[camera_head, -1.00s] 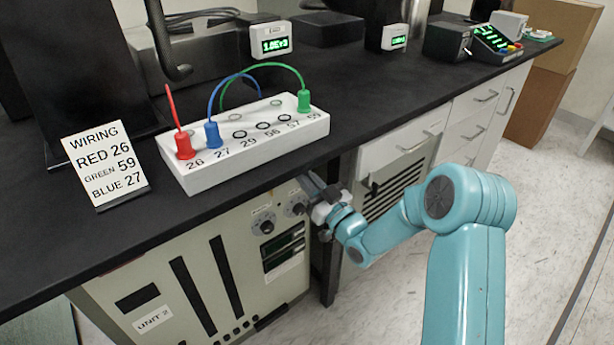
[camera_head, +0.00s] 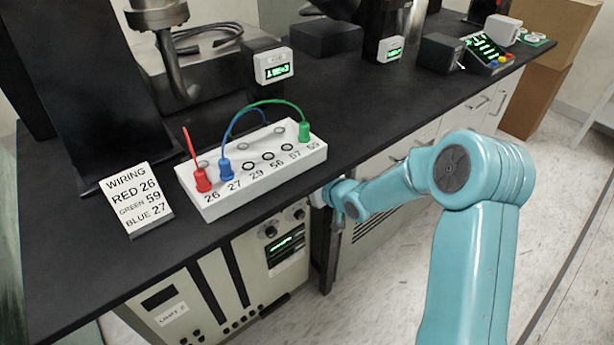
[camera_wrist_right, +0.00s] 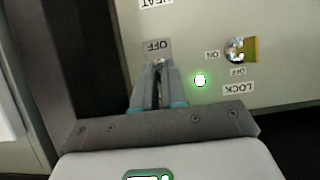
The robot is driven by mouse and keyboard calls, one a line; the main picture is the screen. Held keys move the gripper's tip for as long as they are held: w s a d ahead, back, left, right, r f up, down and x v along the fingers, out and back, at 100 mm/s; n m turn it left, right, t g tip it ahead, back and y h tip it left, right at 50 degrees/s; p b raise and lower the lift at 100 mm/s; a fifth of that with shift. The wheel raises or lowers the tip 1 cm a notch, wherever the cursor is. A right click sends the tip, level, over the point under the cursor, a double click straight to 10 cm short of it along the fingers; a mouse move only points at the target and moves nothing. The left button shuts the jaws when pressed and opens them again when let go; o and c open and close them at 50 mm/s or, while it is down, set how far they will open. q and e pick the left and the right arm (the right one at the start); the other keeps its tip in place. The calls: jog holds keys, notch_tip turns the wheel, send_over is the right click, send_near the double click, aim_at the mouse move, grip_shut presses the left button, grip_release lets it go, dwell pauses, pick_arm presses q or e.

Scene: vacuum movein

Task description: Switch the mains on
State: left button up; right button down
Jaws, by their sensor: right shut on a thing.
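In the right wrist view my right gripper (camera_wrist_right: 157,85) has its fingers close together on a small switch lever (camera_wrist_right: 159,63), mostly hidden between the tips. It sits right by an inverted OFF label (camera_wrist_right: 157,46) on a pale panel (camera_wrist_right: 215,25). A green lamp (camera_wrist_right: 200,80) glows beside the fingers. Farther right is a round metal lock switch (camera_wrist_right: 236,50) with ON, OFF and LOCK labels. In the head view the gripper is hidden at the bench edge; my right arm (camera_head: 400,190) reaches there. My left gripper is not in view.
The pale unit (camera_head: 215,285) under the black bench (camera_head: 90,275) has knobs and a green-lit display (camera_head: 286,247). A white socket block (camera_head: 265,178) with red, blue and green leads stands above, beside a wiring card (camera_head: 135,200).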

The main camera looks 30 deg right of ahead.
jog(key=shift+g, duration=0.3)
jog(key=c, duration=1.2)
grip_release()
jog(key=shift+r, duration=0.1)
jog(key=s, duration=0.5)
jog(key=s+r+p, duration=0.1)
jog(key=s, duration=0.5)
jog(key=s+d+r, duration=0.1)
jog(key=s, duration=0.4)
jog(key=shift+s+d+r+p, duration=0.1)
jog(key=shift+s+r+p, duration=0.05)
jog(key=shift+p, duration=0.15)
